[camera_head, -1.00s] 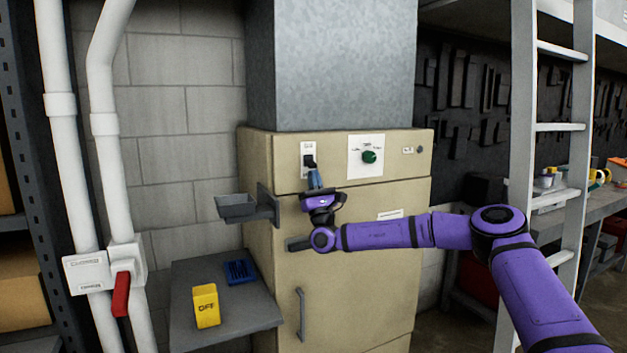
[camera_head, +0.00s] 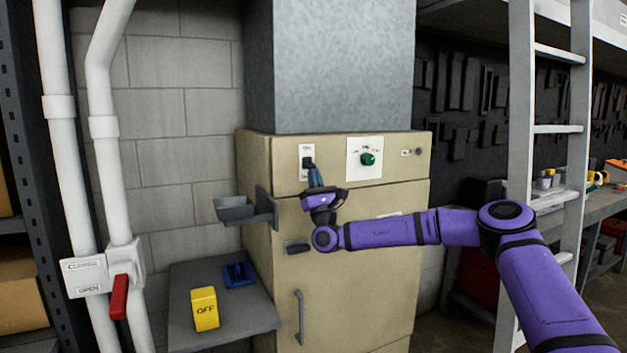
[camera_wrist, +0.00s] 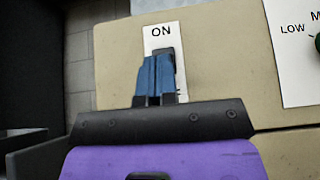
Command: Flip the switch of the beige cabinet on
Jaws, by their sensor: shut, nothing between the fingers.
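The beige cabinet (camera_head: 350,260) stands in the middle of the head view, and its top panel also fills much of the wrist view (camera_wrist: 225,60). Its switch (camera_head: 308,163) is a black lever on a white plate at the panel's upper left. In the wrist view the plate reads ON above the dark switch (camera_wrist: 168,52). My gripper (camera_head: 314,172) is shut and empty, with blue fingers pointing up at the switch. In the wrist view the fingertips (camera_wrist: 157,62) overlap the lower part of the switch; I cannot tell if they touch it. The plate's lower part is hidden.
A green knob (camera_head: 368,158) on a white plate sits right of the switch. A grey bracket tray (camera_head: 237,212) juts out at the cabinet's left. A yellow OFF block (camera_head: 205,308) and a blue item (camera_head: 239,274) lie on a grey shelf. A ladder (camera_head: 522,120) stands at right.

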